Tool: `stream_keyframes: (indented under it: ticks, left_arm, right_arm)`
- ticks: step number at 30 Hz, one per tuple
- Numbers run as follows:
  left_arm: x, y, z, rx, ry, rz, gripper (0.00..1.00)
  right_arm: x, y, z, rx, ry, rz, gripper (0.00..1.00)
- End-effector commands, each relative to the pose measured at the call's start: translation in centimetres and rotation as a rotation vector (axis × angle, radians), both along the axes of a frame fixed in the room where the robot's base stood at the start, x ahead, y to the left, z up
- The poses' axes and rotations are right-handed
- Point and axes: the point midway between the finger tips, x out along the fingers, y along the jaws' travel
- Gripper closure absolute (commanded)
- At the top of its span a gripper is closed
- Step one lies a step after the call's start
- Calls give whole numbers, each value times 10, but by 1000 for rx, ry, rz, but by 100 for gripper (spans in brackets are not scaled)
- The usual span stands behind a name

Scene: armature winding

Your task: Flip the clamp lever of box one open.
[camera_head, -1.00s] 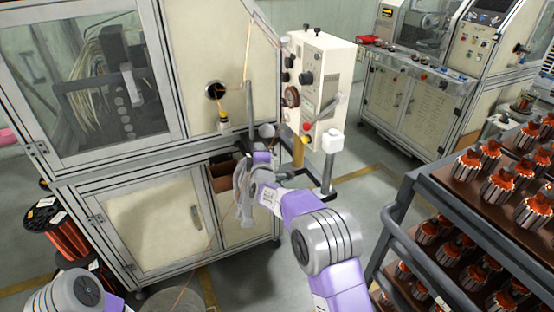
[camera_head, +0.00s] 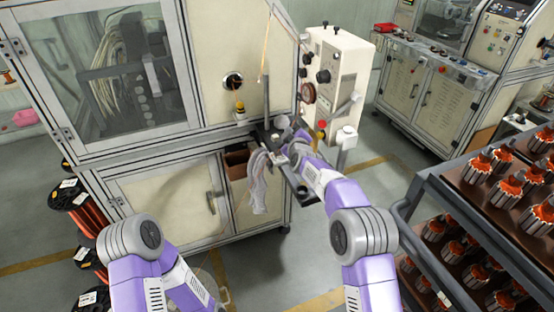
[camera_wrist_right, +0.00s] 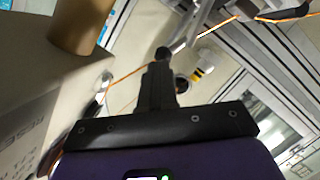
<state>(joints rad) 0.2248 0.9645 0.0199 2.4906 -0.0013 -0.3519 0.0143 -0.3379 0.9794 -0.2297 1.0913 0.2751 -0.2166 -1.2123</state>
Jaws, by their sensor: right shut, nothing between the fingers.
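The cream control box (camera_head: 335,85) with knobs, a dial and a red button stands beside the winding machine. A grey lever (camera_head: 347,106) slants across its side. I cannot tell which part is the clamp lever of box one. My right gripper (camera_head: 283,124) is at the small shelf in front of the machine, left of the control box. In the right wrist view its dark fingers (camera_wrist_right: 159,85) are shut with nothing between them. A dark round knob (camera_wrist_right: 163,53) shows at the fingertips; I cannot tell whether they touch. My left arm shows at lower left, its gripper out of frame.
The winding machine (camera_head: 165,195) fills the left. A grey-white cloth (camera_head: 258,185) hangs below the shelf. A yellow-and-black fitting (camera_wrist_right: 203,70) is near the fingers. A rack (camera_head: 425,180) of armatures stands at right. Wire spools (camera_head: 80,205) stand at left.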

Motion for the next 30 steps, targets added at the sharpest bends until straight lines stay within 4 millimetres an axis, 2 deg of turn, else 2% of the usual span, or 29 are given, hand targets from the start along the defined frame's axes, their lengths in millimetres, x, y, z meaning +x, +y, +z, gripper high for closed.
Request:
stream_keyframes:
  ticks: [5, 20, 27, 30]
  left_arm:
    - [0, 0, 1, 0, 0, 0, 57]
    - [0, 0, 4, 0, 0, 0, 57]
    - [0, 0, 27, 0, 0, 0, 57]
    - [0, 0, 17, 0, 0, 0, 57]
  right_arm:
    - [1, 7, -1, 16, 7, 11, 100]
    - [-2, 9, 3, 15, 9, 11, 100]
    - [-22, 32, 32, 14, 6, 20, 100]
    - [-35, 25, 27, 16, 6, 15, 100]
